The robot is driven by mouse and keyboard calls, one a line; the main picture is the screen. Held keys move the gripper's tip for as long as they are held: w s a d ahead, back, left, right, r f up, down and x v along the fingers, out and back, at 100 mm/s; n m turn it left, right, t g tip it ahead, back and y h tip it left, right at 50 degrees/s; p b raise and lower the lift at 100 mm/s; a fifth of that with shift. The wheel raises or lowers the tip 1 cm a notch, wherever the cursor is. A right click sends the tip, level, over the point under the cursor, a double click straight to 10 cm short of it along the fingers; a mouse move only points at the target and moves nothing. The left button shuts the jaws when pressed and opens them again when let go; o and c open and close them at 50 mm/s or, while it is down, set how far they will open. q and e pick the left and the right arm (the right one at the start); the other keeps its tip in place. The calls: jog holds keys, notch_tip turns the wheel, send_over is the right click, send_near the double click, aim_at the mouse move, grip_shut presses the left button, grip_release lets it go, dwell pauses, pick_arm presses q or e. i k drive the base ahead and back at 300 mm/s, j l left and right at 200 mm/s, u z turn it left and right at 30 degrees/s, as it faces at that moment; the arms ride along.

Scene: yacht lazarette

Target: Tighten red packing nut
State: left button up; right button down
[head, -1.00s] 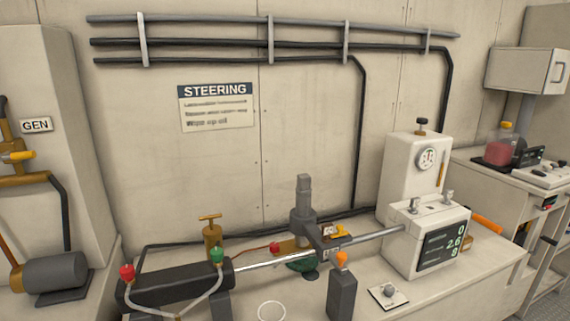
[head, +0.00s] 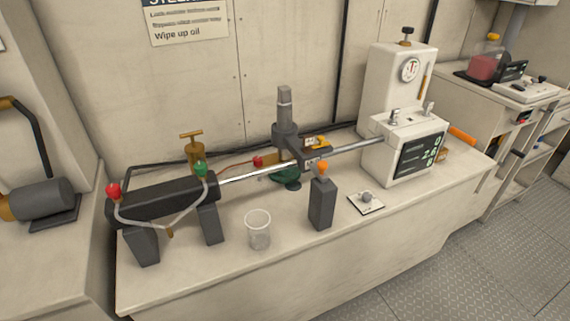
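A black steering cylinder (head: 160,200) lies on two dark stands on the bench, with a bright rod (head: 245,172) coming out of its right end. A red knob-like fitting (head: 113,190) stands on the cylinder's left end, and a green one (head: 201,168) stands near its right end. A clear hose (head: 150,222) loops between them. A small red piece (head: 257,161) lies behind the rod, on a red line. I cannot tell which red part is the packing nut. Neither of my grippers is in view.
A clear cup (head: 258,229) stands at the bench's front. A dark post with an orange tip (head: 321,202), a switch plate (head: 366,201) and a white unit with a display (head: 405,148) stand to the right. A brass valve (head: 193,153) is behind. The floor (head: 440,275) at right is clear.

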aim_at(258, 159)
jog(key=k+l+z, duration=0.1)
jog(key=l+z, duration=0.7)
